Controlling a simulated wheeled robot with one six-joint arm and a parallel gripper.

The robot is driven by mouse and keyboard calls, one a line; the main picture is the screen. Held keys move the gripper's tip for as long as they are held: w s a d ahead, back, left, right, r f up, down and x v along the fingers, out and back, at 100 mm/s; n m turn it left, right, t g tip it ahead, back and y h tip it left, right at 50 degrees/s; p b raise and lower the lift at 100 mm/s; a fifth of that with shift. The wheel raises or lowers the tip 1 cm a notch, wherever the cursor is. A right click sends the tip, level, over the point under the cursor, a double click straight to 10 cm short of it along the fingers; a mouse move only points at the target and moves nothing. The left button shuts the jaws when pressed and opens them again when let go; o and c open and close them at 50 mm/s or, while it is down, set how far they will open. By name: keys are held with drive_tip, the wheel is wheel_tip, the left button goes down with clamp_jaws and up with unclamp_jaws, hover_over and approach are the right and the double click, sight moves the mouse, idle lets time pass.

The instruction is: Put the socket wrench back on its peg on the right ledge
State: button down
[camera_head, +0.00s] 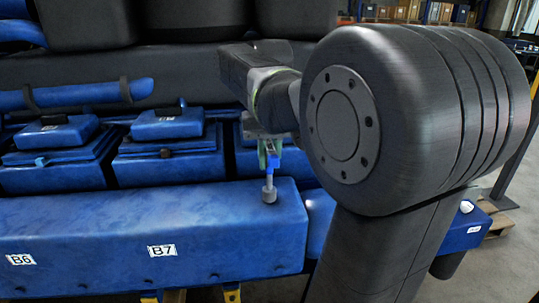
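My gripper (268,152), with green fingers, is at the middle of the view and points down. It looks shut on the blue upper part of a tool that I take for the socket wrench (269,188). The tool hangs upright, with a grey shaft and a darker grey socket end at the bottom. Its socket end shows in front of the right end of the long blue beam; I cannot tell whether it touches it. The right ledge (462,236) is blue and partly hidden behind my arm. A small whitish stub (466,207), possibly the peg, stands on it.
The long blue beam (110,225) bears labels B6 and B7. Blue box-like covers (170,150) and a blue pipe (80,95) lie behind it. My large dark arm joint hides much of the right side. A wooden pallet (497,222) lies on the floor at right.

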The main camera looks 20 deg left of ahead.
sight(269, 145)
drive_tip(key=shift+f, duration=0.3)
drive_tip(key=c, duration=0.7)
unclamp_jaws()
wheel_tip(269, 145, up, 5)
drive_tip(key=p, duration=0.5)
drive_tip(key=shift+r, duration=2.05)
drive_tip(key=shift+f, duration=0.1)
